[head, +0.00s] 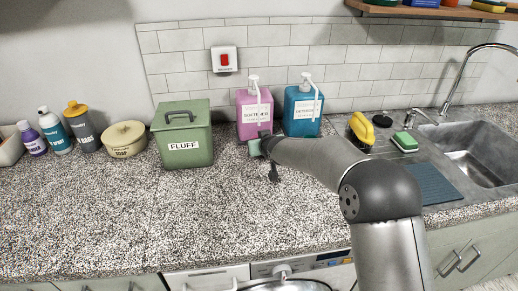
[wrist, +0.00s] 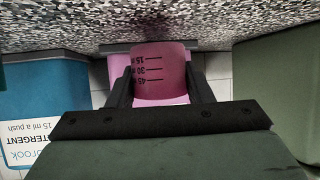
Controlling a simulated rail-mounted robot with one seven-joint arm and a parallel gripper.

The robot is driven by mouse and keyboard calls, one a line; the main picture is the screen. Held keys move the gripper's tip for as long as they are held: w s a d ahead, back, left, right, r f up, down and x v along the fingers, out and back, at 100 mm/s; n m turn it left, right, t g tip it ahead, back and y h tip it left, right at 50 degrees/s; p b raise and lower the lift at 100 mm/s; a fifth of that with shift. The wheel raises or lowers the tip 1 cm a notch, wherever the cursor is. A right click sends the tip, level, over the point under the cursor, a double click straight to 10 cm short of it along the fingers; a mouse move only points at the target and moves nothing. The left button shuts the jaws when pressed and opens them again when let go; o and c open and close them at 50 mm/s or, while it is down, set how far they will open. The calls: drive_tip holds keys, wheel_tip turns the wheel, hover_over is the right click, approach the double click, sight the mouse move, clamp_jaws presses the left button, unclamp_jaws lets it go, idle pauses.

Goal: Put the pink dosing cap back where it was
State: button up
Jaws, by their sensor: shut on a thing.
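My gripper (wrist: 160,75) is shut on the pink dosing cap (wrist: 158,82), with one finger on each side of it. The wrist view is upside down; the cap shows printed ml marks reading 15, 30 and 45. The pink softener bottle (head: 255,112) stands against the tiled wall with a white pump top. It also shows close behind the cap in the wrist view (wrist: 117,64). In the head view my gripper (head: 267,152) is low in front of this bottle, and the cap cannot be made out there. Whether the cap touches the counter or bottle is unclear.
The blue detergent bottle (head: 302,112) stands right of the softener, and the green FLUFF box (head: 183,133) stands left. A brush (head: 361,129), sponge (head: 404,142) and sink (head: 478,150) are further right. A soap tub (head: 124,140) and several bottles are at left. The front-left counter (head: 110,220) is clear.

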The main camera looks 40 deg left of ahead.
drive_tip(key=shift+f, duration=0.75)
drive_tip(key=shift+d, duration=0.1)
drive_tip(key=shift+f, duration=0.1)
drive_tip(key=o, duration=0.9)
drive_tip(key=shift+o, duration=0.2)
drive_tip(key=b+v, duration=0.2)
drive_tip(key=v, duration=1)
